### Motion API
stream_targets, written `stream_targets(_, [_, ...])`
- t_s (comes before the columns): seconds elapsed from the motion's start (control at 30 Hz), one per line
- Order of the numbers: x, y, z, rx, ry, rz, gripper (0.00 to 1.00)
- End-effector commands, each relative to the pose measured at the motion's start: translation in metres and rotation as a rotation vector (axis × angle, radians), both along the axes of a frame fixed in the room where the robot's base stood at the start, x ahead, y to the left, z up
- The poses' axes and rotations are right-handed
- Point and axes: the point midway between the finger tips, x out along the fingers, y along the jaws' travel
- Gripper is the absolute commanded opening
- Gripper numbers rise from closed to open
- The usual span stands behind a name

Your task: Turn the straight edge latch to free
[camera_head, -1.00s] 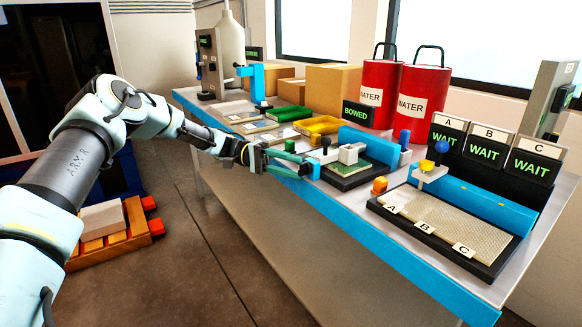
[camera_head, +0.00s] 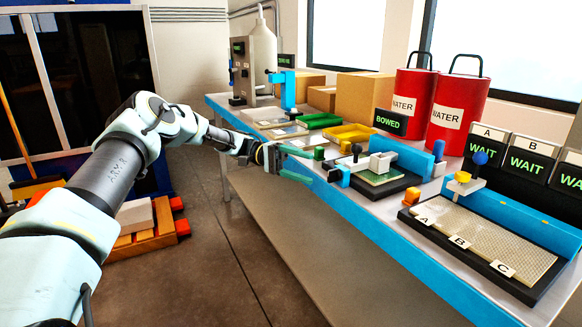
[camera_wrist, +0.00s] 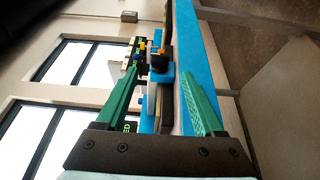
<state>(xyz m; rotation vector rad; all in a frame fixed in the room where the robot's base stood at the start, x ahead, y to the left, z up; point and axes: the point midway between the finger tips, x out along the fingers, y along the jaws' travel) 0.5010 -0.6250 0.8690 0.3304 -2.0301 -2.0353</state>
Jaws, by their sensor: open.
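My gripper (camera_head: 312,168) is open and empty, its two green fingers at the near edge of the bench, just left of a small fixture. It also shows in the wrist view (camera_wrist: 164,76), pointing along the bench edge. The fixture has a black base (camera_head: 400,187), a green board (camera_head: 378,179), a white block (camera_head: 381,162) and a blue straight edge (camera_head: 408,157). At its near end are a blue block (camera_head: 337,176), a black knob (camera_head: 356,149) and an orange piece (camera_head: 331,165). I cannot tell which part is the latch. In the wrist view the black knob (camera_wrist: 158,63) lies between the fingers.
A sign reading BOWED (camera_head: 390,121) stands behind the fixture. A mesh tray marked A, B, C (camera_head: 480,235) lies right, below WAIT signs (camera_head: 527,161). Red WATER buckets (camera_head: 449,112) stand behind. The floor in front is clear.

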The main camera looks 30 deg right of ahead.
Motion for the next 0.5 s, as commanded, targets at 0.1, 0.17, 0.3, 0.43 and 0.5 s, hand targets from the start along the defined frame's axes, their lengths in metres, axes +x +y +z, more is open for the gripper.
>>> stream_targets(0.1, [0.023,0.007,-0.003,-0.003,-0.001,0.002,0.7])
stream_targets(0.17, [0.031,0.01,-0.003,-0.001,0.0,0.001,0.7])
stream_targets(0.3, [0.044,0.015,-0.002,0.0,-0.001,0.001,0.7])
stream_targets(0.43, [0.05,0.017,-0.002,0.0,0.0,-0.001,0.7])
stream_targets(0.5, [0.051,0.018,-0.001,0.0,0.0,-0.001,0.7])
